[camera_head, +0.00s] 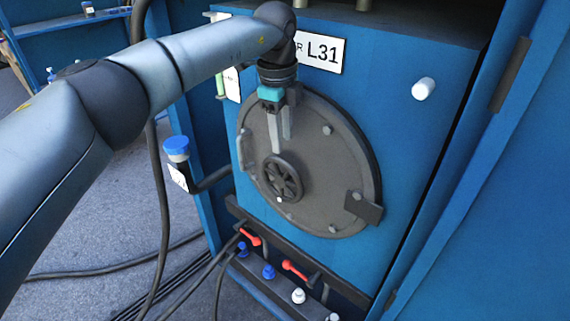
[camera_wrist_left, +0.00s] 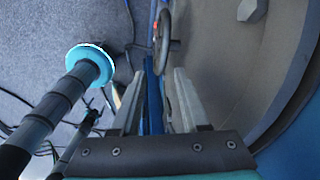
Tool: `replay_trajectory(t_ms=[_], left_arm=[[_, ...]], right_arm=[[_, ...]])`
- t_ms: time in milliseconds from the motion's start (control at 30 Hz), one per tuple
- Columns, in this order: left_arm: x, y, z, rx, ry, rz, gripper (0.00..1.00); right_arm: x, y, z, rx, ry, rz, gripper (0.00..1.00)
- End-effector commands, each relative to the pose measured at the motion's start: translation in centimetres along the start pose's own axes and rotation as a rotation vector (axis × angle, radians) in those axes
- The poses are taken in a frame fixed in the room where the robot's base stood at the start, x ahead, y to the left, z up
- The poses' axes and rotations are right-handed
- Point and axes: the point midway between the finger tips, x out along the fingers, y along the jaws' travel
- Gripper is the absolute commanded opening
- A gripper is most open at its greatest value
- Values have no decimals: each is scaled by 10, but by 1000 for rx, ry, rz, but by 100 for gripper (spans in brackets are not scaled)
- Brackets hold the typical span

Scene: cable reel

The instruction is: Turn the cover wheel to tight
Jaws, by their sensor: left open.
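The dark cover wheel (camera_head: 284,180) has spokes and a small pale knob at its lower rim. It sits on the left half of the round grey cover (camera_head: 335,165), which lies against the blue cabinet front. My left gripper (camera_head: 281,145) hangs fingers down just above the wheel, in front of the cover. In the left wrist view its two fingers (camera_wrist_left: 160,78) are apart with nothing between them. The wheel (camera_wrist_left: 164,35) shows there edge-on beyond the fingertips, and the grey cover (camera_wrist_left: 235,60) is at the right. My right gripper is not in view.
A blue-capped pipe (camera_head: 177,148) stands left of the cover. A handle (camera_head: 244,150) and a dark latch (camera_head: 363,208) sit at the cover's edge. Below are red levers (camera_head: 295,270) and several small caps. A white peg (camera_head: 423,88) sticks out at upper right.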

Motion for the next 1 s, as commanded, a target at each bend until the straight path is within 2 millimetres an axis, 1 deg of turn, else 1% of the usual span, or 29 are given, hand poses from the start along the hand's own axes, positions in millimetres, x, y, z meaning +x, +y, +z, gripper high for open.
replay_trajectory(t_ms=[33,133,200,300,433,600,867,900,1000], left_arm=[[12,0,-1,1,1,4,45],[34,0,-1,1,3,4,45],[49,1,-1,1,2,4,45],[67,0,-2,1,3,3,45],[85,0,-1,0,3,1,45],[96,0,-1,2,2,0,45],[97,0,-1,2,2,-1,45],[97,0,-1,2,2,-1,44],[97,0,-1,2,2,-1,32]], right_arm=[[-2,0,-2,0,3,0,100],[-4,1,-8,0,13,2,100],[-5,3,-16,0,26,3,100],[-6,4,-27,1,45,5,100],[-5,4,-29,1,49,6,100],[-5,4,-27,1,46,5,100],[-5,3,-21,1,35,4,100],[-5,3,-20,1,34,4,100],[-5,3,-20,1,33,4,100]])
